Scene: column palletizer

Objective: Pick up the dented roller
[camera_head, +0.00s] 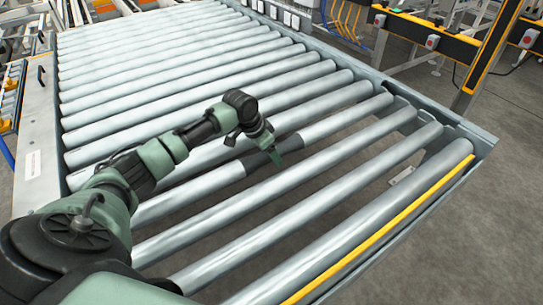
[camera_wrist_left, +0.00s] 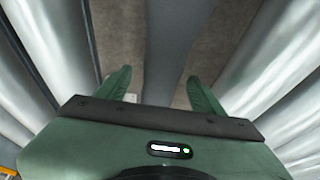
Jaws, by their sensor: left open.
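The dented roller (camera_head: 342,120) lies across the conveyor, third or so from the near end, with a dark grey section (camera_head: 258,162) in its middle. I cannot make out a dent's shape. My left gripper (camera_head: 277,157) is over this dark section, pointing down. In the left wrist view, the two green fingers of the gripper (camera_wrist_left: 162,92) are open. The dark grey roller (camera_wrist_left: 172,50) runs lengthwise between them, with gaps on both sides. I cannot tell how deep the fingers reach around it. My right gripper is not in view.
Silver rollers (camera_head: 200,75) fill the conveyor behind, and others lie nearer in front, parallel to it. Wide gaps beside the roller show the floor. A metal side frame (camera_head: 405,92) bounds the right, and a yellow strip (camera_head: 380,232) edges the near end.

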